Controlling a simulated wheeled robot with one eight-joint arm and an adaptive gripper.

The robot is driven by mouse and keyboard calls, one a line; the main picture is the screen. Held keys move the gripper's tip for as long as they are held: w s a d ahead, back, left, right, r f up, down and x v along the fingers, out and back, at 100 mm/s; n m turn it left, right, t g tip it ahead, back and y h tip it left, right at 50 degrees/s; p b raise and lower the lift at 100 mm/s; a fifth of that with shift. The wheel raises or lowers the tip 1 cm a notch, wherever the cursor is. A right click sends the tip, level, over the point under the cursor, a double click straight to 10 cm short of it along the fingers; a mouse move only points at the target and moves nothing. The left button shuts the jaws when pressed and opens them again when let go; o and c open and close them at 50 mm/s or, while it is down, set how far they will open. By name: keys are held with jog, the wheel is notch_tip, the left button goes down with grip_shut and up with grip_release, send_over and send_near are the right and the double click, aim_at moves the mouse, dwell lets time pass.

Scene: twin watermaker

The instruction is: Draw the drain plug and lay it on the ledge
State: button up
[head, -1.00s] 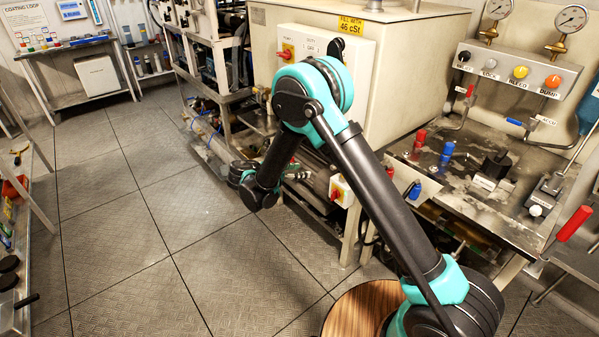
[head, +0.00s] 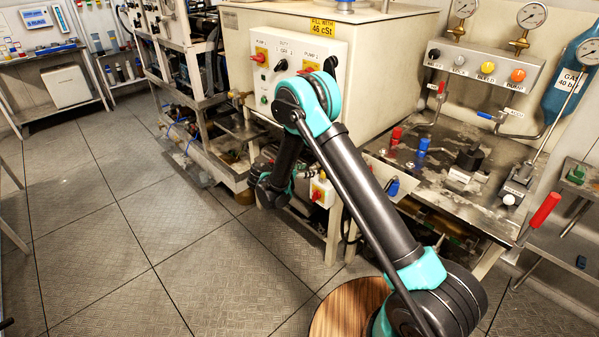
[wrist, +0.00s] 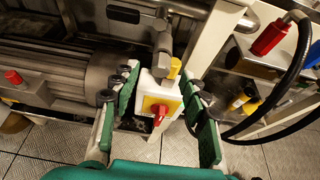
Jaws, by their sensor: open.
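I cannot pick out the drain plug with certainty in either view. In the wrist view my gripper (wrist: 158,80) is open, its green-padded fingers spread with nothing held between them. A white switch box (wrist: 147,86) with a yellow plate and red knob (wrist: 159,113) shows beyond and between the fingers. A small yellow part (wrist: 174,68) sits at its upper right corner. In the head view the gripper end is low beside the white cabinet, mostly hidden by my arm, near the same switch box (head: 322,191). I cannot tell which surface is the ledge.
A ribbed motor (wrist: 60,68) lies left in the wrist view; a black hose (wrist: 290,95) and a red-handled part (wrist: 270,37) are at the right. A steel bench (head: 440,165) with red and blue fittings stands right in the head view. The floor (head: 110,250) at left is clear.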

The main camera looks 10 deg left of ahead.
jog(key=shift+w+d+f, duration=0.15)
jog(key=shift+w+d, duration=0.1)
grip_shut()
jog(key=c, duration=0.8)
grip_release()
grip_shut()
jog(key=shift+s+a, duration=0.1)
jog(key=shift+s+a, duration=0.95)
jog(key=shift+s, duration=0.25)
jog(key=shift+s+a, duration=0.9)
jog(key=shift+s, duration=0.25)
